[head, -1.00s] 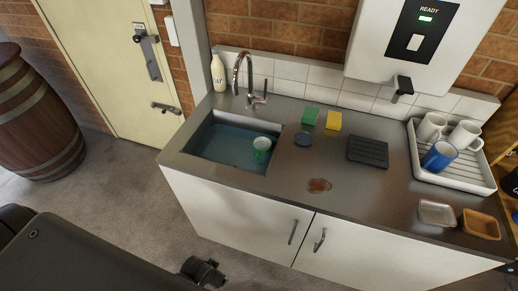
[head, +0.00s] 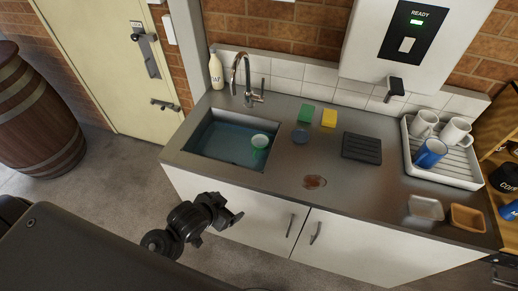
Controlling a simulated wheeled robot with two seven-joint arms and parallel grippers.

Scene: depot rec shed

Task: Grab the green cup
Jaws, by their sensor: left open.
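The green cup (head: 259,150) stands or floats in the water of the sink (head: 181,152), near its right side. Its pale inside faces up, and the lower part looks blurred by the water. My left gripper (head: 236,216) is in front of the white cabinet, below the counter's front edge, to the lower left of the cup. It is open, empty and well apart from the cup. My right gripper does not show.
A tap (head: 238,72) and a soap bottle (head: 216,70) stand behind the sink. Green (head: 305,113) and yellow sponges (head: 329,117), a dark blue round thing (head: 300,136) and a black ribbed mat (head: 361,147) lie right of it. A rack (head: 465,178) holds mugs. A brown spill (head: 315,181) marks the counter.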

